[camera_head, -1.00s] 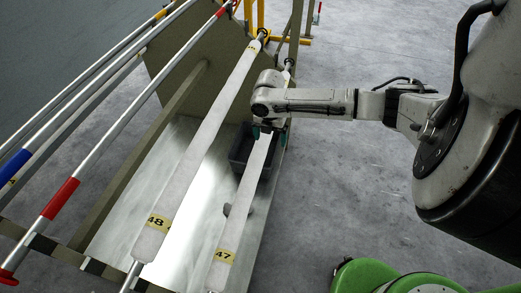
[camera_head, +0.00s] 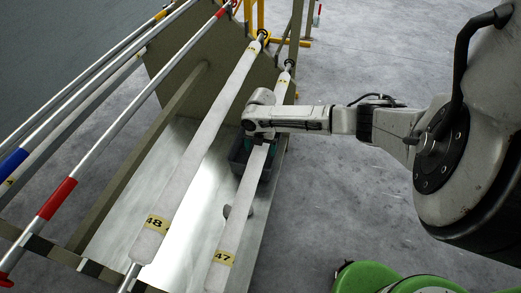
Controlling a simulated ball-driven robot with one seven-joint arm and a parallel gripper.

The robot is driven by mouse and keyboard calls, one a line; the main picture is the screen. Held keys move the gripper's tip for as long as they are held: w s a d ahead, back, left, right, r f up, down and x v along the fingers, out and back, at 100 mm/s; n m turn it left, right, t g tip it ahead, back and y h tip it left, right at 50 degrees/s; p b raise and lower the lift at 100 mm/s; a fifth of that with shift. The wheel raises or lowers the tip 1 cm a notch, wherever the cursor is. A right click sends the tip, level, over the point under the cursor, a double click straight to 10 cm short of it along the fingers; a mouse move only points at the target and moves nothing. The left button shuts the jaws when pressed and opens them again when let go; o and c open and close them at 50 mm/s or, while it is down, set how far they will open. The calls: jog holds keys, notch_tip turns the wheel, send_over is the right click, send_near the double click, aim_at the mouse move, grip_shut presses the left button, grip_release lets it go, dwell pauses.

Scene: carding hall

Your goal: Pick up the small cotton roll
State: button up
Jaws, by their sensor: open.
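Two long pale rolls lie slanted on the rack. The thinner roll, labelled 47 (camera_head: 232,225), is on the right, and the thicker roll, labelled 48 (camera_head: 185,178), is to its left. I cannot tell for certain which is the small cotton roll; 47 is the slimmer one. My gripper (camera_head: 262,143) points down over the upper part of roll 47, with its jaws open. Teal finger parts show on either side of that roll. The wrist hides some of the roll and the fingertips, so I cannot tell whether they touch it.
A small grey lump (camera_head: 228,211) lies beside the roll. Striped poles (camera_head: 110,135) run along the left. A beige panel (camera_head: 200,62) stands behind.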

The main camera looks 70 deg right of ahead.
jog(key=shift+f, duration=0.55)
grip_shut()
dwell(0.5)
jog(key=shift+r, duration=0.1)
